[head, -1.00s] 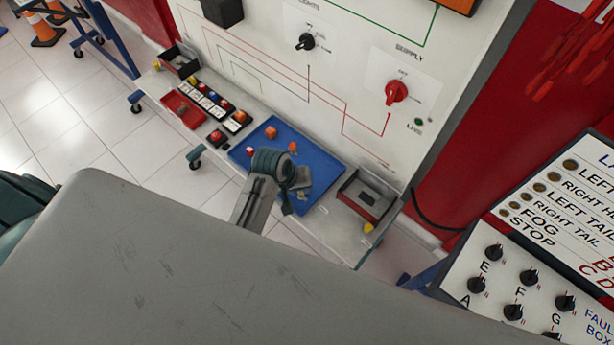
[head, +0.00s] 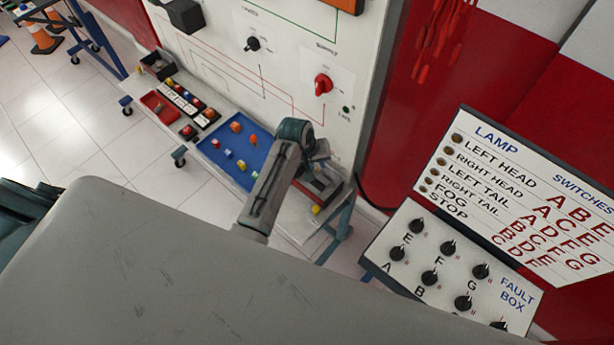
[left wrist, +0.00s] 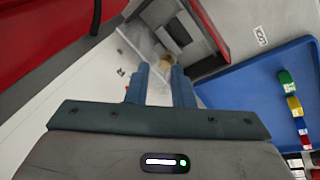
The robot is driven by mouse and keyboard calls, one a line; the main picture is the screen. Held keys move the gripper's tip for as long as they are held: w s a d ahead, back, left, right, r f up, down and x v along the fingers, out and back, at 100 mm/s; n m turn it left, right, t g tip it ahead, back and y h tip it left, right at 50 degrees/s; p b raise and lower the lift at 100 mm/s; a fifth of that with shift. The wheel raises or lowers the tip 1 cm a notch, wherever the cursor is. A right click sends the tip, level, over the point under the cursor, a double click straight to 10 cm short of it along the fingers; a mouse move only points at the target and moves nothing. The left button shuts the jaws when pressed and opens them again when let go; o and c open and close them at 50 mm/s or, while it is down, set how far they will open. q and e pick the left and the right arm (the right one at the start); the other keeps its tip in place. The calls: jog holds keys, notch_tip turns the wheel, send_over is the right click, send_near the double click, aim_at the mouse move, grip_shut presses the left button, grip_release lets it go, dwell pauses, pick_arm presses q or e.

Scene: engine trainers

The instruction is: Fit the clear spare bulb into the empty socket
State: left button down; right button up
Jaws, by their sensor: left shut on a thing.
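My left gripper (head: 320,158) is over the right end of the bench shelf, beside the blue tray. In the left wrist view its two blue-grey fingers (left wrist: 159,84) are closed on a pale, see-through thing with a brownish end, which looks like the clear bulb (left wrist: 165,60). The bulb is close to an open grey box (left wrist: 212,62); whether they touch cannot be told. In the head view the arm hides the bulb and part of this box. I cannot make out an empty socket. My right gripper is not in view.
The blue tray (head: 215,157) holds several small coloured pieces. A red tray (head: 153,104) and rows of coloured parts (head: 190,102) lie further left. The white panel (head: 290,70) with knobs rises behind the shelf. A fault box (head: 450,270) stands at the right.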

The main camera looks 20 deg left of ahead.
pick_arm(q)
jog(key=shift+w+d+r, duration=0.1)
jog(key=shift+w+d, duration=0.05)
jog(key=shift+w, duration=0.1)
jog(key=shift+w+a+f, duration=0.1)
jog(key=shift+a+f, duration=0.1)
jog(key=shift+f, duration=0.25)
jog(key=shift+a+f, duration=0.15)
jog(key=shift+f, duration=1.15)
jog(key=shift+d+f, duration=0.2)
jog(key=shift+f, duration=0.55)
jog(key=shift+f+b, duration=0.35)
jog(key=shift+f, duration=0.4)
jog(key=shift+a+f, duration=0.1)
jog(key=shift+f, duration=0.35)
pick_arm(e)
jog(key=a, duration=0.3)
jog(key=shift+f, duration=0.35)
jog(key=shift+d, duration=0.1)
